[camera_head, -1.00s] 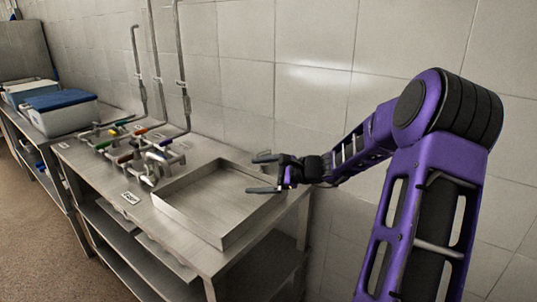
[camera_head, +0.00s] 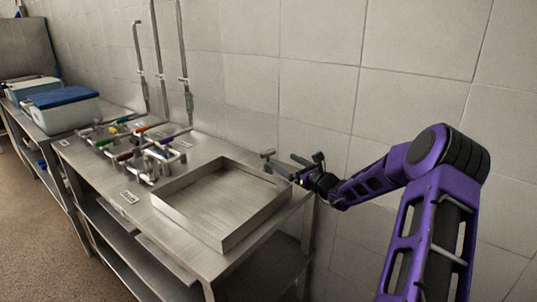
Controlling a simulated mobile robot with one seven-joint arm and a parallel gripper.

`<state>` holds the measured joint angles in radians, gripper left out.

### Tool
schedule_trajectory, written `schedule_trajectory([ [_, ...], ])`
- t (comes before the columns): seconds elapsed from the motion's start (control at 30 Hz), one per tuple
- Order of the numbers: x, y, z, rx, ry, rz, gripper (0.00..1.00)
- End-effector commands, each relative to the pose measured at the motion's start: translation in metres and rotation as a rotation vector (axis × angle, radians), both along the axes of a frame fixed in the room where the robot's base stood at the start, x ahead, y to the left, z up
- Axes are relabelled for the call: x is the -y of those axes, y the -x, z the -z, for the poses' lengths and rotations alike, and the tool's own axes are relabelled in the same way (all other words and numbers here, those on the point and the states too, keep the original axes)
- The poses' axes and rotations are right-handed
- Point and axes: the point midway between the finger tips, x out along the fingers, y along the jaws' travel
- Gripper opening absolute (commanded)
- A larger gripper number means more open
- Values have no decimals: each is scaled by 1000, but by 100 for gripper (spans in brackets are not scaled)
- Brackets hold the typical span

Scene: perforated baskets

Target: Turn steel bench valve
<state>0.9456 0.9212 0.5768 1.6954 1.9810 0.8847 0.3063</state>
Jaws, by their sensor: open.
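The steel bench (camera_head: 142,207) runs along the tiled wall. A cluster of pipes and valves (camera_head: 138,150) with coloured handles stands on it, left of a shallow steel tray. The handles include green, orange, dark red and purple ones (camera_head: 160,152); they are small, and I cannot tell their turn positions or which one is the steel bench valve. My gripper (camera_head: 278,164) is open and empty. It is above the tray's back right corner, its fingers pointing left, to the right of the valves and apart from them.
The steel tray (camera_head: 180,213) has raised walls between my gripper and the valves. Vertical pipes (camera_head: 184,65) rise along the wall behind the valves. A blue-lidded cooler box (camera_head: 63,112) stands farther left. A small label plate (camera_head: 129,196) lies near the front edge.

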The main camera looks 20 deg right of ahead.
Motion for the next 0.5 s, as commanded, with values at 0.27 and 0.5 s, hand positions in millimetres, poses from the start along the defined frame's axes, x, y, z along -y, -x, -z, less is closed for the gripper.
schedule_trajectory([
  [0.27, -21, -57, 0, 2, -1, -2, 100],
  [0.5, -30, -87, 0, 0, 1, -1, 100],
])
